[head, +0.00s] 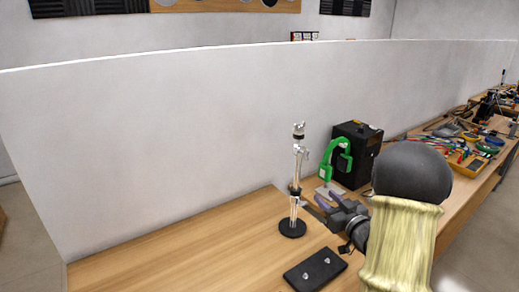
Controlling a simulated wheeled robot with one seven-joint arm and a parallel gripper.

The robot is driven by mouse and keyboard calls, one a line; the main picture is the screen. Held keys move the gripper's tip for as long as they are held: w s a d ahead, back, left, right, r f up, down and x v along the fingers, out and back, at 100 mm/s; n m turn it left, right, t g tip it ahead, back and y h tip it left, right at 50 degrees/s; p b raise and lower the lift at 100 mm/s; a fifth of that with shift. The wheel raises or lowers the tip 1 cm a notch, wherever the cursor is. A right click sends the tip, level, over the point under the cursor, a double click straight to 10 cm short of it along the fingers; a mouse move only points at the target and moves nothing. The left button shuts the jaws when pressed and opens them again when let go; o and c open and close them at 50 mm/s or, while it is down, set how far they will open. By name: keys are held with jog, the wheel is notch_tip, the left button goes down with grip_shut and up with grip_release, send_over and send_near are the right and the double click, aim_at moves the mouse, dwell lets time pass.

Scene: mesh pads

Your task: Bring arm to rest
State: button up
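My arm comes in from the lower right, with a dark rounded joint and a yellowish sleeve. My gripper (326,205) is at its end, over the wooden table beside the stand. The fingers are dark with purplish parts, small and partly overlapping. I cannot tell whether they are open or shut, and I see nothing clearly held.
A metal stand (295,190) on a round black base is just left of my gripper. A green device (337,160) and a black box (358,150) stand behind it. A black pad (315,270) lies in front. The table's left part (170,255) is clear. A white partition (150,150) runs behind.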

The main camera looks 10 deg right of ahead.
jog(key=s+a+f+m+g+h+p, duration=0.1)
jog(key=s+a+f+g, duration=0.2)
jog(key=s+a+g, duration=0.4)
jog(key=s+a+f+m+g+h+p, duration=0.1)
jog(key=s+a+f+g+h, duration=0.1)
jog(key=s+a+g, duration=0.6)
jog(key=s+a+f, duration=0.1)
jog(key=s+a, duration=0.2)
jog(key=s, duration=0.2)
jog(key=shift+s+a+p, duration=0.2)
jog(key=shift+s+p, duration=0.15)
jog(key=shift+s, duration=0.05)
jog(key=shift+w+d, duration=0.1)
dwell(0.6)
